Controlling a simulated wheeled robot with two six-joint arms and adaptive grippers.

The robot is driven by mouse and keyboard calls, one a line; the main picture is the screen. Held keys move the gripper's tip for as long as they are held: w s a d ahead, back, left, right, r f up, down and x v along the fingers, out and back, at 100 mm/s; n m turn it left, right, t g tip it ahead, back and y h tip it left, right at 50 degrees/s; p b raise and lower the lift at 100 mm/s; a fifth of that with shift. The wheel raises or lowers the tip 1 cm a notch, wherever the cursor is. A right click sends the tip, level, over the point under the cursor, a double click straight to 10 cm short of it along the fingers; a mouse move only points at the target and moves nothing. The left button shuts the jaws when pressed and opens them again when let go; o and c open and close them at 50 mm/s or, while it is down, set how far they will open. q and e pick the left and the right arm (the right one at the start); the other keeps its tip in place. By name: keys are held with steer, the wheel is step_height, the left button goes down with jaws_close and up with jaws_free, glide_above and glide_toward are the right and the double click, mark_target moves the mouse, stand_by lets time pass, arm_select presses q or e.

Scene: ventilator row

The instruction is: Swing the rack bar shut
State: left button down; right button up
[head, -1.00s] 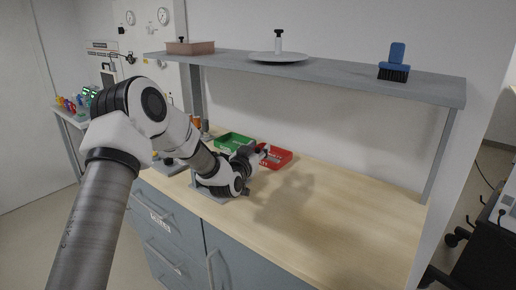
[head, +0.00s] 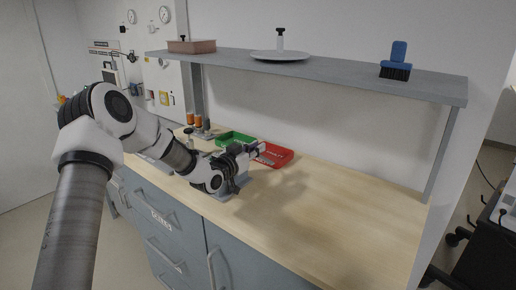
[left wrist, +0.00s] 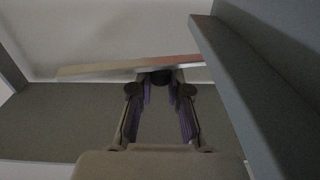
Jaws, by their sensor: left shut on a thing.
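My left gripper (head: 250,152) is low over the wooden counter, in front of the red tray. In the left wrist view its two fingers (left wrist: 161,92) are closed in around a thin, pale bar (left wrist: 100,69), which I take to be the rack bar. The bar runs across the fingertips, with its left end free and its right end reaching a grey-blue slab. In the head view my gripper and wrist hide most of the bar and the rack. A grey piece (head: 240,184) shows beneath my wrist on the counter. My right gripper is not in view.
A green tray (head: 233,138) and a red tray (head: 279,154) stand behind my gripper. Orange-capped containers (head: 197,120) are at the back left. A grey shelf (head: 330,75) overhangs the counter. The right of the wooden counter (head: 350,205) is clear.

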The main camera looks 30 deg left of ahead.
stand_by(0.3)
arm_select(q)
steer(key=c, duration=1.1)
jaws_free()
steer(key=shift+s, duration=0.1)
steer(key=s, duration=1.2)
steer(key=shift+a, duration=0.4)
